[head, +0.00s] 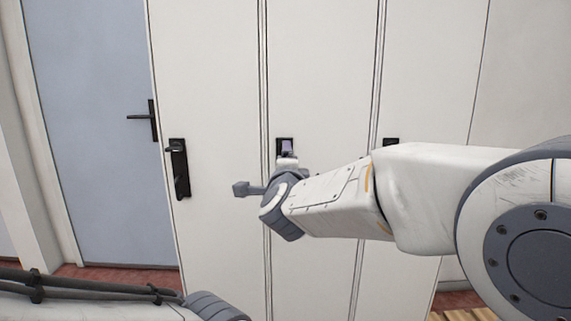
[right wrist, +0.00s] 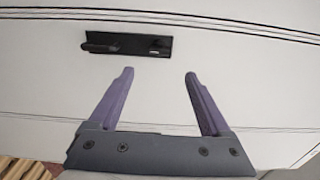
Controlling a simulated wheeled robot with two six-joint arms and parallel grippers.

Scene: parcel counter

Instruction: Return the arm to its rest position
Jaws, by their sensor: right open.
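My right arm reaches in from the right in the head view, with its gripper (head: 287,150) in front of the middle white door panel. In the right wrist view the two purple fingers of the right gripper (right wrist: 158,73) are spread wide with nothing between them. A black handle plate (right wrist: 128,41) with a lever lies beyond the fingertips, apart from them. In the head view the gripper partly hides the middle panel's black fitting (head: 279,144). My left arm shows along the bottom left, and its gripper is out of the frame.
Tall white locker doors (head: 208,90) fill the middle. The left one has a black handle (head: 180,170), and another black fitting (head: 391,142) shows above my right arm. A blue-grey door (head: 90,110) with a dark lever stands at the left. Reddish floor (head: 120,278) shows below.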

